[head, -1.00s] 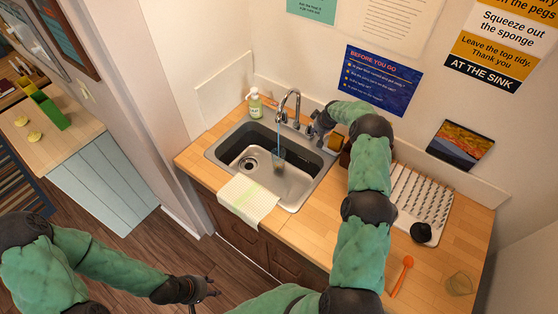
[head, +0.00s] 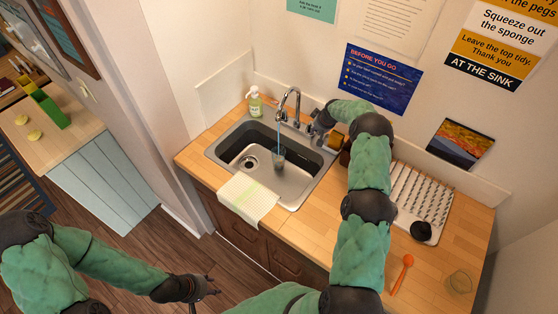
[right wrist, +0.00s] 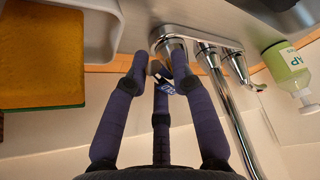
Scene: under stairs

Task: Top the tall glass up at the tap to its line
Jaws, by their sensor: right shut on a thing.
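The tall glass (head: 278,159) stands in the sink (head: 302,186) beneath the tap (head: 292,97). A thin blue stream of water runs from the spout down to it. Its line and water level are too small to make out. My right gripper (head: 314,130) is at the tap's right side. In the right wrist view its fingers (right wrist: 160,75) are closed around a tap handle, mostly hidden between them, beside the chrome spout (right wrist: 225,105). My left gripper (head: 212,286) hangs empty over the floor in front of the cabinet, its fingers apart.
A green soap bottle (head: 254,102) stands left of the tap. A cloth (head: 248,198) hangs over the sink's front edge. A yellow sponge (right wrist: 40,60) is close to my right gripper. A drying rack (head: 420,195), an orange spoon (head: 402,273) and another glass (head: 459,282) are on the right counter.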

